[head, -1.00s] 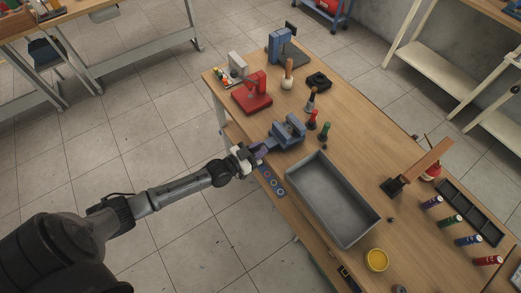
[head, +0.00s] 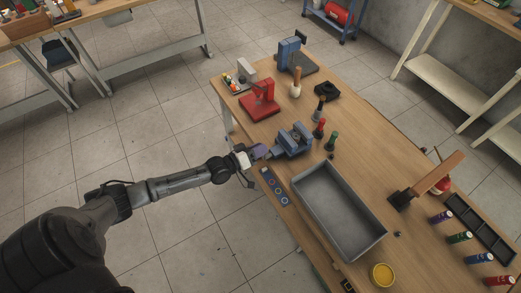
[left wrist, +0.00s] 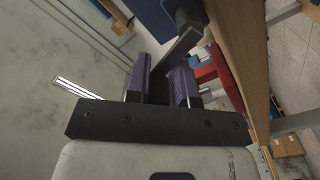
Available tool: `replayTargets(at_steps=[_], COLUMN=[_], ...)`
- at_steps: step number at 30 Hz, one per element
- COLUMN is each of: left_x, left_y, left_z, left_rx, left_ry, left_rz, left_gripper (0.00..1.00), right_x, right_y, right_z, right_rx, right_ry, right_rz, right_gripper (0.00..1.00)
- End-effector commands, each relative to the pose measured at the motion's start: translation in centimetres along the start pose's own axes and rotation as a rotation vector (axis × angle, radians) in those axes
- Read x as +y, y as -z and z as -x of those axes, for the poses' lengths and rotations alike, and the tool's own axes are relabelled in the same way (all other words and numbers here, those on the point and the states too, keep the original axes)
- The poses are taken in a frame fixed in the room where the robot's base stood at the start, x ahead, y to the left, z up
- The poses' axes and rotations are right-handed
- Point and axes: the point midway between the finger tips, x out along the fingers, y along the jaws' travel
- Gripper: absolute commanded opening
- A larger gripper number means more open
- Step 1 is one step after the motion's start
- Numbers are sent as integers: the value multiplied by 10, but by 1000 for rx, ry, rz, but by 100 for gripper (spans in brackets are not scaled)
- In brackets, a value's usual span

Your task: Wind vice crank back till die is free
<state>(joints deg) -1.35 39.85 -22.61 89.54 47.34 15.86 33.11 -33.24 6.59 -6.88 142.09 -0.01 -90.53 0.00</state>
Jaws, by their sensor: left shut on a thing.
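The blue vice (head: 294,141) is mounted at the near left edge of the wooden workbench. My left gripper (head: 262,151), with purple fingers, is at the vice's near-left side, where the crank is. In the left wrist view the fingers (left wrist: 165,85) are shut on a grey bar, the crank (left wrist: 178,47), which runs up to the blue vice body (left wrist: 185,14). The die cannot be made out between the vice jaws. My right gripper is not in view.
A grey metal tray (head: 379,232) lies right of the vice. Red and green-topped tools (head: 320,129) stand just behind it. A red press (head: 260,101) is farther back. A strip with blue rings (head: 274,187) lies at the near edge.

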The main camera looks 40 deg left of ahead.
Motion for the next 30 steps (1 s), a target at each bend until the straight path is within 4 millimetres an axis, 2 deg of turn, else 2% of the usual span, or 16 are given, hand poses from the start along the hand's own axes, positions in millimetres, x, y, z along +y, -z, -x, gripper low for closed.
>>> replayTargets(at_steps=[9,23,24,30], left_x=[0,1,1,0], left_y=[-1,2,2,2], left_z=[0,-1,-1,-1], left_rx=[-1,4,4,3], left_ry=[-6,-10,-11,-8], left_rz=[82,92,92,89], left_gripper=[0,0,26,43], right_x=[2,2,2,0], right_y=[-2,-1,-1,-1], right_z=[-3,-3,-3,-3], right_rx=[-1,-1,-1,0], right_ry=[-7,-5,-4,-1], right_rz=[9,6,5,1], right_gripper=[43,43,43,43])
